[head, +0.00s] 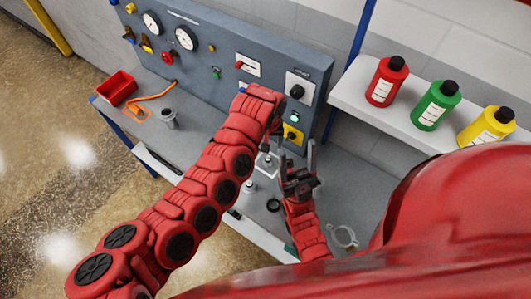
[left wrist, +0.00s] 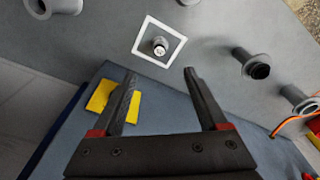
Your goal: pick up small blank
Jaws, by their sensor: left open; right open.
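In the left wrist view, a small metallic cylinder, which looks like the small blank (left wrist: 160,46), stands inside a white square outline (left wrist: 140,48) on the grey bench top. My left gripper (left wrist: 160,73) is open and empty, with the cylinder beyond its fingertips, roughly centred between them and apart from them. In the head view, the left gripper is mostly hidden behind the end of its arm, near the panel. My right gripper (head: 296,152) is open and empty over the bench, its fingers toward the panel.
The control panel (head: 225,45) with gauges and knobs stands along the back. A red bin (head: 117,88) and a grey cup (head: 168,118) are at left. Flanged grey cylinders (left wrist: 251,63) stand around the square. Red, green and yellow bottles (head: 435,105) stand on a shelf.

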